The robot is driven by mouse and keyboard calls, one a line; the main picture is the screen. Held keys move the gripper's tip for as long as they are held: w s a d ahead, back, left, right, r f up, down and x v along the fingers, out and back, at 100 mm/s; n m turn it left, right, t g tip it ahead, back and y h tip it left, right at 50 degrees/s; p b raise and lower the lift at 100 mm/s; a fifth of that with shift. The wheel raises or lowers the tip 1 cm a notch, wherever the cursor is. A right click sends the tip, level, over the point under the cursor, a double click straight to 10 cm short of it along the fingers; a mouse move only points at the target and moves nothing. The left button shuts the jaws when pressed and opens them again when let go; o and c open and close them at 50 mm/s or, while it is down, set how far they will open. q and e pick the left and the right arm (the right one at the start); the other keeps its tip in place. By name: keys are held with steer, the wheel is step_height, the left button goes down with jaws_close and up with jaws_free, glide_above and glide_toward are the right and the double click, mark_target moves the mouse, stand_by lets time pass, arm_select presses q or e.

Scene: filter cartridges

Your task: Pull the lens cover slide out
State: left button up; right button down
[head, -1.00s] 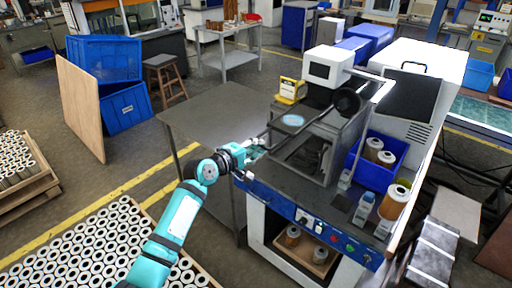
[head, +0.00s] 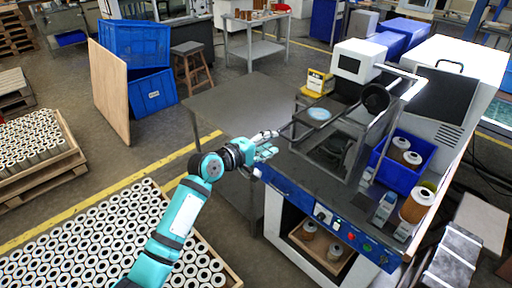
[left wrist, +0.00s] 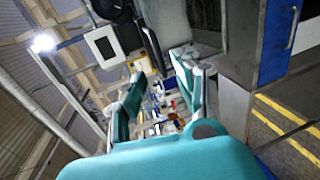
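The grey open-framed station (head: 335,145) stands on the bench, with a light blue round disc (head: 319,113) on its top and a black round lens-like part (head: 375,98) at its upper right. I cannot tell for sure which part is the lens cover slide. My left gripper (head: 268,147) is at the bench's left front corner, left of the station, with fingers pointing toward it. In the left wrist view its two teal fingers (left wrist: 160,100) are spread apart, with only distant background between them. My right gripper is not in view.
A white monitor (head: 355,61) and a yellow device (head: 320,82) stand behind the station. A blue bin (head: 385,177) with cartridges is to its right. A grey table (head: 235,105) adjoins the bench's left. Cartridge trays (head: 95,245) lie at lower left.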

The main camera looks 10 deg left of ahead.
arm_select(q)
steer(key=v, duration=0.6)
steer(key=shift+s+a, duration=0.15)
steer(key=shift+s, duration=0.2)
steer(key=shift+r, duration=0.1)
